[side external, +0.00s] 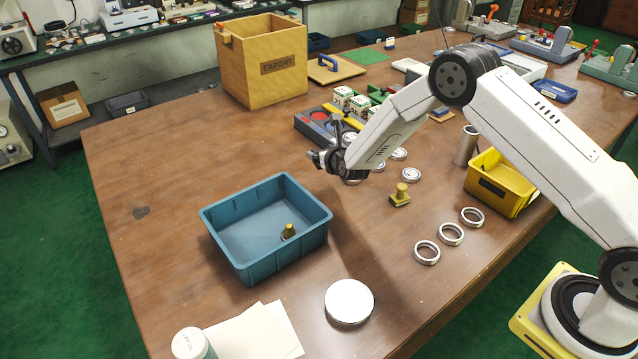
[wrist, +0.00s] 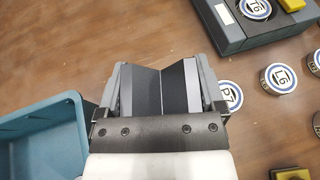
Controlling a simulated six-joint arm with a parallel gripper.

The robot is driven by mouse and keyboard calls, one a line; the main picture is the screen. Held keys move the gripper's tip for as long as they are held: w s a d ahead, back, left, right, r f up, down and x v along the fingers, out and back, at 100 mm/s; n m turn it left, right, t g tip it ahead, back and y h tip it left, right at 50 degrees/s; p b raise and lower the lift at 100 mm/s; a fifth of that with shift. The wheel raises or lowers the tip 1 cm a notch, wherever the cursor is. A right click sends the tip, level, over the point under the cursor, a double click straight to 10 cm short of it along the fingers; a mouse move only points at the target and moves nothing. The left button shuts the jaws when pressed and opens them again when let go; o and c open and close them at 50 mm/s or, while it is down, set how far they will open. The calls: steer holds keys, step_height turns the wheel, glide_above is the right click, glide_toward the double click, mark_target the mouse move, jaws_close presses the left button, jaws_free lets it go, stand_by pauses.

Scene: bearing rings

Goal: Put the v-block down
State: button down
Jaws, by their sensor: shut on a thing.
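My gripper (wrist: 160,92) is shut on the v-block (wrist: 160,75), a dark grey piece whose two sloping faces make a V between the fingers in the wrist view. In the side view my gripper (side external: 328,160) hangs above the bare brown table, behind and to the right of the blue bin. The v-block is small and hard to make out there. I cannot tell its exact height above the table.
The blue bin (side external: 237,262) has a brass plug (side external: 288,232) in it. A dark fixture (wrist: 265,32), labelled discs (wrist: 278,78), another brass plug (side external: 401,196), several metal rings (side external: 451,234) and a yellow bin (side external: 487,194) lie to the right. The table left of the gripper is clear.

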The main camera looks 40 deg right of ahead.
steer(key=shift+r, duration=0.1)
steer(key=shift+s+a+m+h, duration=0.2)
steer(key=shift+s+m+h, duration=0.5)
steer(key=shift+s+h, duration=0.15)
steer(key=s+d+f+m+g+h, duration=0.1)
steer(key=s+m+g+h, duration=0.6)
steer(key=s, duration=1.1)
steer(key=shift+s+f+m+g+h, duration=0.4)
steer(key=shift+m+g, duration=0.1)
steer(key=shift+m, duration=0.7)
steer(key=shift+f, duration=0.1)
glide_above(374, 230)
steer(key=shift+f, duration=2.15)
steer(key=shift+f, duration=1.75)
steer(key=shift+f, duration=0.15)
